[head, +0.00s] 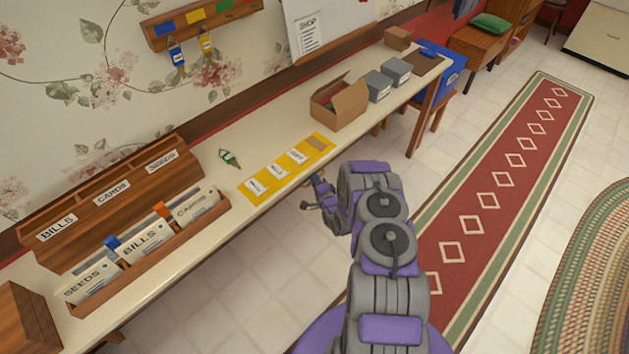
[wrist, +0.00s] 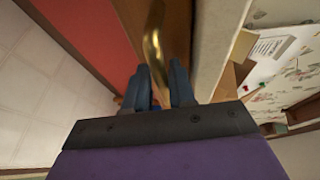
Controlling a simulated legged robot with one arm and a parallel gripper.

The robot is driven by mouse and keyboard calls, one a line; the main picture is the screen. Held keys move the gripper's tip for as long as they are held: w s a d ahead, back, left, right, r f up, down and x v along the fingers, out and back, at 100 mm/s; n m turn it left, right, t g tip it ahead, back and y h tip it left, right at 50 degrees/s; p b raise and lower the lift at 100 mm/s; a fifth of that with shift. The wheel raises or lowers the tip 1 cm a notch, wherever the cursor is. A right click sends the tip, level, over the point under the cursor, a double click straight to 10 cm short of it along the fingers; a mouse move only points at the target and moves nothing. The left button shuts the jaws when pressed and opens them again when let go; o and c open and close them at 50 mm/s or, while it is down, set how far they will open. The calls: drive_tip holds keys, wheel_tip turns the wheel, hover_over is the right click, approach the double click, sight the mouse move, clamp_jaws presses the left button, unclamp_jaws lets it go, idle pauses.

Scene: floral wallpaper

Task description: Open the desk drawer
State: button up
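The desk (head: 235,190) runs along the wall in the head view, with its front edge beside my gripper (head: 318,193). The drawer front is hidden below the desk top there. In the wrist view, a brown wooden drawer front (wrist: 177,35) carries a curved brass handle (wrist: 153,45). My gripper (wrist: 160,84) shows two blue-grey fingers set apart, at the handle. The handle's lower end reaches into the gap between them. I cannot tell whether either finger touches it. How far the drawer is out cannot be told.
A red runner rug (head: 500,200) lies right of my arm.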

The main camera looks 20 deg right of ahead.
clamp_jaws()
idle(0.6)
